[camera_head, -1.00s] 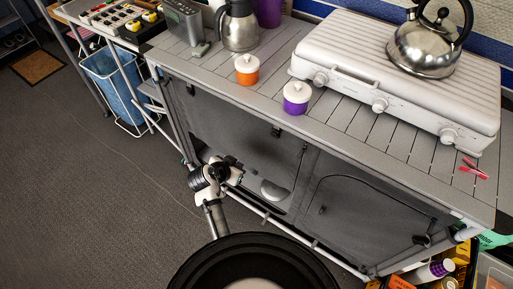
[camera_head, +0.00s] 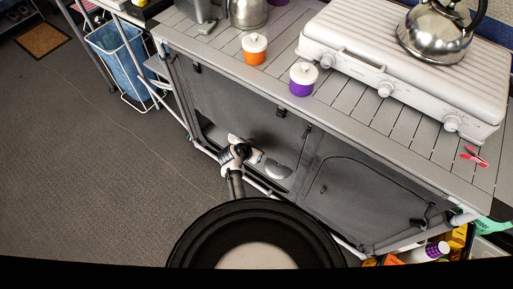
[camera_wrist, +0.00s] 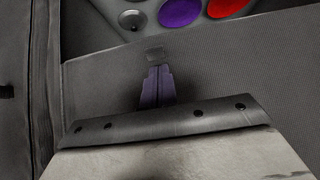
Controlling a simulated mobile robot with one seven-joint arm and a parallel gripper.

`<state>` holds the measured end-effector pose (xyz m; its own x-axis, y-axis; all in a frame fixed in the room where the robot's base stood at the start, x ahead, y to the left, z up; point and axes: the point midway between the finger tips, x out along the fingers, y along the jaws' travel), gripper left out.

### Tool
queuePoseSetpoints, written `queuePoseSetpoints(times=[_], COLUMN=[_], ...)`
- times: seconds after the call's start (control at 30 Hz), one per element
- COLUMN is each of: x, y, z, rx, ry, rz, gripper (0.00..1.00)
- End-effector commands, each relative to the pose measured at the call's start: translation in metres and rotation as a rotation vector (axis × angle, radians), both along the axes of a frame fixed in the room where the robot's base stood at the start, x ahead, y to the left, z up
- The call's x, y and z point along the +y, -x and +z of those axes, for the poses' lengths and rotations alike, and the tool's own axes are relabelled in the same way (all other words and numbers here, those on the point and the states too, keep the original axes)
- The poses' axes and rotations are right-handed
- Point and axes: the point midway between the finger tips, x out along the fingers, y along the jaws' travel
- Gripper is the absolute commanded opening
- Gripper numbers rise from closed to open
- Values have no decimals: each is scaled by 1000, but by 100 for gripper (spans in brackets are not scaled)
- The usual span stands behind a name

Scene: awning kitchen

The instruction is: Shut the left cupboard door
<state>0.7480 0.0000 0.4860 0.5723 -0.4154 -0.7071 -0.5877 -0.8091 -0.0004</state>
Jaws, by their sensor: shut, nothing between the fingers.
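The left cupboard (camera_head: 235,100) is the grey fabric section under the counter's left half in the head view. A gap shows low in its front, with a pale rounded thing (camera_head: 278,171) in it. My gripper (camera_head: 262,158) is low at this gap, left of the pale thing. In the wrist view my gripper (camera_wrist: 157,88) is shut and empty, its dark fingers in front of a grey fabric panel (camera_wrist: 225,65), apparently the door. I cannot tell whether they touch it. Purple (camera_wrist: 180,12) and red (camera_wrist: 228,5) round things show beyond the panel's edge.
The right cupboard door (camera_head: 370,200) looks closed. On the counter stand an orange jar (camera_head: 254,52), a purple jar (camera_head: 302,82) and a white stove (camera_head: 400,70) with a kettle (camera_head: 435,35). A blue bin (camera_head: 118,58) stands at left. The floor (camera_head: 90,170) at left is clear.

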Motion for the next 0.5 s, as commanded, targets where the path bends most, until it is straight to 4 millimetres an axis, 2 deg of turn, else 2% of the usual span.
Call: queuePoseSetpoints(times=[0.13,0.5], x=[0,0], y=[0,0], z=[-6,-7], rx=[1,0], ry=[-1,0], rz=[0,0], gripper=[0,0])
